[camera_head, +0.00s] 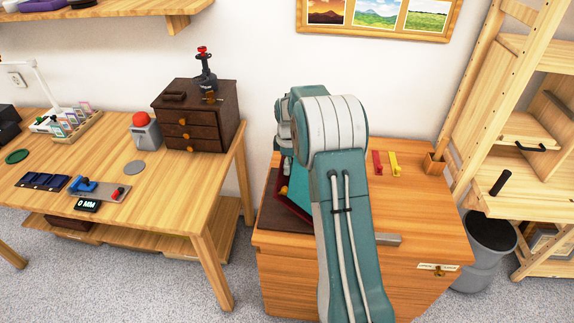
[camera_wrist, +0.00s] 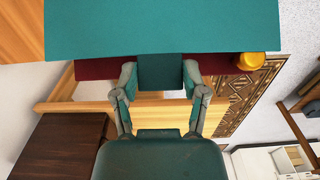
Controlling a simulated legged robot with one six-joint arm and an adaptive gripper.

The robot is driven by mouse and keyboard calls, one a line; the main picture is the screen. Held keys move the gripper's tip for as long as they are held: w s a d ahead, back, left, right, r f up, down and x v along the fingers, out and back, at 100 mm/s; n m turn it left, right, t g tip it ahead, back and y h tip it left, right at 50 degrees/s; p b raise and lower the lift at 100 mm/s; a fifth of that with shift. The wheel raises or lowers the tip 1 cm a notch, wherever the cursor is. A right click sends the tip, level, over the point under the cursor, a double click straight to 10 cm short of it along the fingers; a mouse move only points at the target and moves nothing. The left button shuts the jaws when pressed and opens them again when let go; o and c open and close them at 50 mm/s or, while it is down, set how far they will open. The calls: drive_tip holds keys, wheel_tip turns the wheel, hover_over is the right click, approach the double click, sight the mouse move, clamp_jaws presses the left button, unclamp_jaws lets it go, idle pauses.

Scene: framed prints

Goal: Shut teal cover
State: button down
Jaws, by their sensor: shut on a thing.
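The teal cover (camera_wrist: 160,28) is a flat panel across the top of the wrist view, with a dark red band beside it. My gripper (camera_wrist: 160,72) has a finger on either side of a teal tab at the cover's edge and is shut on it. A yellow knob (camera_wrist: 250,61) sits at the dark red band's right end. In the head view the cover (camera_head: 301,188) stands tilted above the wooden cabinet, with a dark red edge below. My arm hides much of it there, and my fingers are hidden.
The wooden cabinet top (camera_head: 415,205) is mostly clear to the right, with a red strip (camera_head: 377,163), a yellow strip (camera_head: 394,164) and a small wooden cup (camera_head: 433,164) at the back. A table (camera_head: 185,190) with dark drawers (camera_head: 192,118) stands left. A shelf rack (camera_head: 510,165) stands right.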

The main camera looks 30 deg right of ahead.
drive_tip(key=shift+s+d, duration=0.1)
drive_tip(key=shift+s+d+r+y, duration=0.35)
drive_tip(key=shift+d+r+y, duration=0.05)
drive_tip(key=shift+d+r, duration=0.15)
drive_tip(key=s+d+r+t+y, duration=0.2)
drive_tip(key=s+d+t+y, duration=0.6)
drive_tip(key=d, duration=0.6)
drive_tip(key=shift+g+y, duration=0.6)
drive_tip(key=shift+y, duration=0.1)
drive_tip(key=s+d+f, duration=0.2)
drive_tip(key=f, duration=0.2)
drive_tip(key=s+d+f, duration=0.2)
drive_tip(key=d+f, duration=0.1)
drive_tip(key=f, duration=0.1)
drive_tip(key=s+d+f, duration=0.3)
drive_tip(key=f, duration=0.1)
drive_tip(key=shift+d+f, duration=0.2)
drive_tip(key=shift+f, duration=0.05)
drive_tip(key=shift+s+d+f, duration=0.1)
drive_tip(key=shift+f, duration=0.5)
drive_tip(key=shift+s+d+f, duration=0.1)
drive_tip(key=shift+f, duration=0.5)
